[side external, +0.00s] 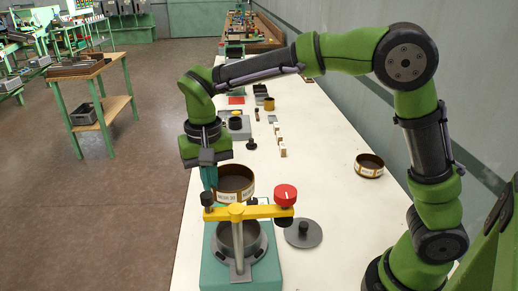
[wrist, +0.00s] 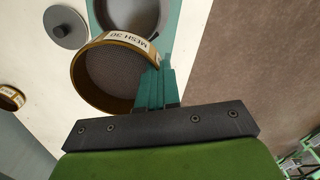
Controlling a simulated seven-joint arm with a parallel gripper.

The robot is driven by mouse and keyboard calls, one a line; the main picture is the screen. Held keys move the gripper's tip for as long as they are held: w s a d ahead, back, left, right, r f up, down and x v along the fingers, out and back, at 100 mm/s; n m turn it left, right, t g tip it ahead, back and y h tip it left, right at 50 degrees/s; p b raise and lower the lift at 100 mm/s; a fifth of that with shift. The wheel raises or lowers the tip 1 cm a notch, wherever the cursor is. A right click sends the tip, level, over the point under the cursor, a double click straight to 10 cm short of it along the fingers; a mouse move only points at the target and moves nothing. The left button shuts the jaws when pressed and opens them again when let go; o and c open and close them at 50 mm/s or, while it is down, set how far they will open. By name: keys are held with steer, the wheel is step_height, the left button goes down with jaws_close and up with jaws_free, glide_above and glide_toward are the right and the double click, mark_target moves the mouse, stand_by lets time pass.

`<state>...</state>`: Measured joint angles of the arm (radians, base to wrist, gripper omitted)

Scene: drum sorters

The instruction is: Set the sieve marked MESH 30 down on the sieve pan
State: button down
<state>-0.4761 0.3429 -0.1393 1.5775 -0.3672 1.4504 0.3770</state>
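The sieve marked MESH 30 (side external: 236,194) is a round brown-rimmed ring with a white label. In the wrist view the sieve (wrist: 105,78) shows its dark mesh floor. My gripper (side external: 209,186) has its teal fingers shut on the sieve's rim, at its left side in the side view; the fingers (wrist: 154,88) also show in the wrist view. The sieve appears raised, just behind and above the sieve pan (side external: 256,243). The pan is a grey round dish on a teal base, partly hidden by the clamp; it also shows in the wrist view (wrist: 135,18).
A yellow clamp bar (side external: 255,212) with a red knob (side external: 286,194) crosses above the pan on a grey post. A grey lid (side external: 303,233) lies right of the base. Another sieve (side external: 369,168) sits farther right. Small blocks (side external: 280,139) stand behind. The table between is clear.

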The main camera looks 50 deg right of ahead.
steer(key=s+m, duration=0.1)
steer(key=s+a+m, duration=0.1)
steer(key=m, duration=0.1)
steer(key=s+a+r+m, duration=0.1)
steer(key=m, duration=0.1)
steer(key=shift+r, duration=0.1)
steer(key=shift+f, duration=2.9)
steer(key=shift+f, duration=1.1)
steer(key=c, duration=1.8)
jaws_free()
steer(key=shift+f, duration=0.1)
steer(key=o, duration=0.5)
